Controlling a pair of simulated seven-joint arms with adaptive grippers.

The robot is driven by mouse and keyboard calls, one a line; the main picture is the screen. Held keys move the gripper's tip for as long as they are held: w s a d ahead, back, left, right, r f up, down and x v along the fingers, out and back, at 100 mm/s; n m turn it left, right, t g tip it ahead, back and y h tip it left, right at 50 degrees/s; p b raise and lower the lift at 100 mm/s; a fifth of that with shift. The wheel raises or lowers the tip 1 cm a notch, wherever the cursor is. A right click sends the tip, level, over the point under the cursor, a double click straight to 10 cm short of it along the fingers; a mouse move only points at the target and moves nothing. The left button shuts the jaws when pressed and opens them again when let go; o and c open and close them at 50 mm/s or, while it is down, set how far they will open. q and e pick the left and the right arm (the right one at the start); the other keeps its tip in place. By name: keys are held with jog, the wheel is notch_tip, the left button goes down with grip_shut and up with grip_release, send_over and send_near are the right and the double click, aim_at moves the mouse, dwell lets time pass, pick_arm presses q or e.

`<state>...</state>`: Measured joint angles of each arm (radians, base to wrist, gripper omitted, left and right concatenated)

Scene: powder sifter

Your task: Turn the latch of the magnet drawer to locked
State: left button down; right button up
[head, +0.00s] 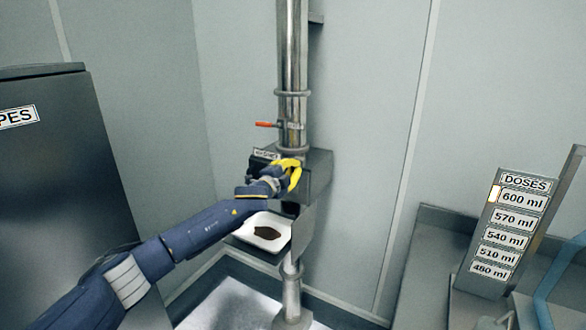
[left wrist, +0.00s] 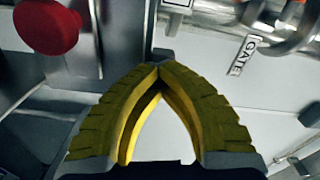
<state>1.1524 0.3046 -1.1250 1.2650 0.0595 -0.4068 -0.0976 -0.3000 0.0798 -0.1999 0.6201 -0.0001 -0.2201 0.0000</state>
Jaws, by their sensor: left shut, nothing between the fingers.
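The magnet drawer's steel housing (head: 318,170) sits on the vertical pipe in the head view. A small label (head: 266,155) on its front is too small to read surely. My left gripper (head: 296,166), with yellow fingers, is shut and empty in front of the housing and hides part of its face. In the left wrist view the fingertips (left wrist: 158,68) meet, with nothing between them. A round red knob (left wrist: 48,25) on a metal face shows to the left of the fingertips, apart from them. I cannot tell whether it is the latch, and no latch position is readable. My right gripper is not in view.
An orange-handled lever (head: 266,124) is on the pipe above. A GATE label (left wrist: 243,54) shows in the wrist view. A white tray (head: 246,240) with brown powder is below my arm. A dark cabinet (head: 60,170) stands left; a DOSES board (head: 507,232) stands right.

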pick_arm(q)
jog(key=shift+s+d+r+m, duration=0.1)
jog(key=shift+d+m, duration=0.05)
jog(key=shift+m, duration=0.5)
jog(key=shift+s+d+m, duration=0.1)
jog(key=shift+d+m, duration=0.05)
jog(key=shift+m, duration=0.5)
jog(key=shift+d+f+m, duration=0.1)
jog(key=shift+f+m, duration=0.1)
jog(key=shift+m, duration=0.1)
jog(key=c, duration=0.8)
grip_release()
jog(key=shift+d+r, duration=0.15)
jog(key=shift+r, duration=0.1)
jog(key=shift+o, duration=1.1)
jog(key=shift+a+f, duration=0.15)
jog(key=shift+a, duration=0.15)
jog(key=shift+a, duration=0.1)
jog(key=shift+s+a, duration=0.15)
jog(key=shift+s, duration=0.05)
jog(key=v, duration=1.1)
jog(key=shift+s, duration=0.2)
